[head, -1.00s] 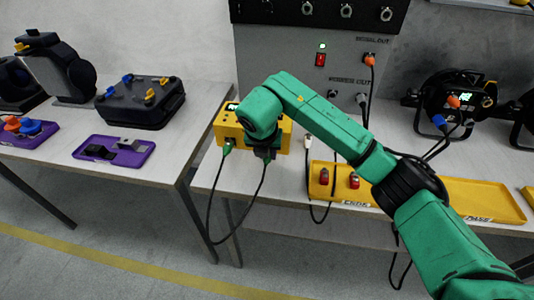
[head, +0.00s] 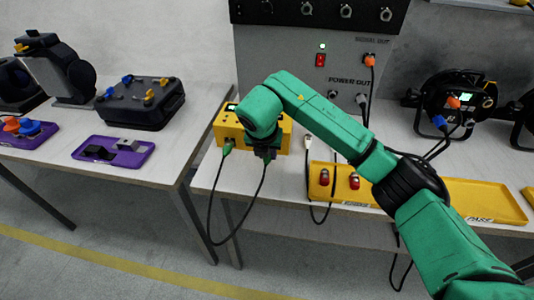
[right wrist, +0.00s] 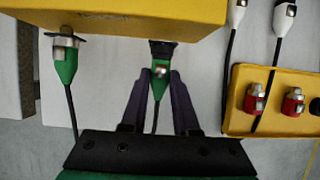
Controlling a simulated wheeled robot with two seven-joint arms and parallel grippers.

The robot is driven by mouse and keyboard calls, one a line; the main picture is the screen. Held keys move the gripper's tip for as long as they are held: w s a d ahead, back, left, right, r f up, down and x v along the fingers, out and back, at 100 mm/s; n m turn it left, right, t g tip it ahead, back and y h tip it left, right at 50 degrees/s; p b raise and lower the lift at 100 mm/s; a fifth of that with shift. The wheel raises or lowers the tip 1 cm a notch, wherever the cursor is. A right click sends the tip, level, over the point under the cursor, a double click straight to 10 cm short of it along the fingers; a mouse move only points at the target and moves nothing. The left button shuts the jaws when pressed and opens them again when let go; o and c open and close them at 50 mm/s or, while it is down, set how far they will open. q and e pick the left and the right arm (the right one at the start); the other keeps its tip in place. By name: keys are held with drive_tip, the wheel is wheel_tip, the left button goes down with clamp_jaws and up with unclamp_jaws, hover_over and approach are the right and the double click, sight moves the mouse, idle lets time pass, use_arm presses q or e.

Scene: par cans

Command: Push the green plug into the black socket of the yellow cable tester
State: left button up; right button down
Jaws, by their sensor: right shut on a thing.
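The yellow cable tester (head: 229,126) stands at the left end of the right-hand bench, partly behind my right arm. It fills the top of the right wrist view (right wrist: 150,15). My right gripper (right wrist: 160,78) is shut on the green plug (right wrist: 158,88), whose cable hangs down. The plug's front end is at the black socket (right wrist: 162,48), lined up with it; I cannot tell how deep it sits. In the head view the right gripper (head: 264,152) is dark and mostly under the green wrist. My left gripper is not in view.
A second green plug (head: 227,149) sits at the tester's left socket, with a cable looping below the bench edge. A yellow tray (head: 440,199) with two red connectors lies to the right. A grey power panel (head: 290,70) stands behind. A gap separates the left bench (head: 150,170).

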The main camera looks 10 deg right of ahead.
drive_tip(key=shift+w+d, duration=0.2)
drive_tip(key=shift+w, duration=0.35)
idle(0.4)
drive_tip(key=c, duration=0.6)
unclamp_jaws()
